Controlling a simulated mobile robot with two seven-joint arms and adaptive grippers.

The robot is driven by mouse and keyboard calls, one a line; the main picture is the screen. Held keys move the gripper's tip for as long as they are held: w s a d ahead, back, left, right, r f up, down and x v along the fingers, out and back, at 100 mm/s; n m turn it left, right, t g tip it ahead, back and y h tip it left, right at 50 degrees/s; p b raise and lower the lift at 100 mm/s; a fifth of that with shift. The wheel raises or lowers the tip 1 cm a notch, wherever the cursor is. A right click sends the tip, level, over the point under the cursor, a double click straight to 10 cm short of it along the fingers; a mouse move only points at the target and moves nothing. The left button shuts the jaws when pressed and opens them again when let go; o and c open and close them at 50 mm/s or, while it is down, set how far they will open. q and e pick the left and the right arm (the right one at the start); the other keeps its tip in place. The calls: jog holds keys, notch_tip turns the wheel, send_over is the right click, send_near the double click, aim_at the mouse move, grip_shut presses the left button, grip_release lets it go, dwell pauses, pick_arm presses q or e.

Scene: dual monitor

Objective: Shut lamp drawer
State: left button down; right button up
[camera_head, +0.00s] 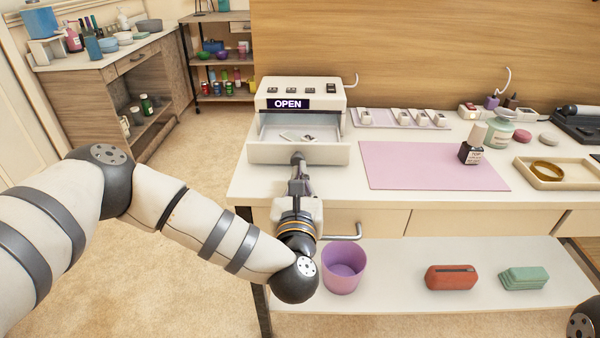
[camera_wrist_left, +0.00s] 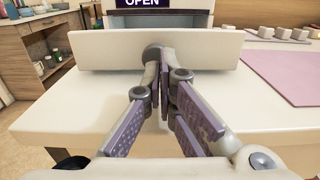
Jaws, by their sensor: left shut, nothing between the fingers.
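The lamp (camera_head: 303,88) is a white box unit on the left of the table, with a lit purple "OPEN" display. Its drawer (camera_head: 270,154) is pulled out toward me, and small light items lie inside it. My left gripper (camera_head: 298,160) is shut and empty, with its fingertips at the middle of the drawer's front. In the left wrist view the closed fingertips (camera_wrist_left: 160,52) overlap the front panel (camera_wrist_left: 105,50); whether they press on it I cannot tell. My right gripper is not in view; only a dark arm part shows at the lower right corner.
A pink mat (camera_head: 430,166) with a dark bottle (camera_head: 472,145) lies right of the drawer. A wooden tray (camera_head: 580,178) is farther right. The lower shelf holds a purple cup (camera_head: 343,275), a red case (camera_head: 451,277) and green cloths (camera_head: 523,279).

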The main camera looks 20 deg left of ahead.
aim_at(300, 159)
pick_arm(q)
jog(key=shift+x, duration=0.8)
jog(key=b+x, duration=0.2)
jog(key=x, duration=0.1)
jog(key=shift+w+f, duration=0.35)
jog(key=shift+f, duration=0.05)
jog(key=shift+w+a+r, duration=0.15)
jog(key=shift+w+r, duration=0.15)
jog(key=shift+w, duration=0.15)
jog(key=shift+r, duration=0.1)
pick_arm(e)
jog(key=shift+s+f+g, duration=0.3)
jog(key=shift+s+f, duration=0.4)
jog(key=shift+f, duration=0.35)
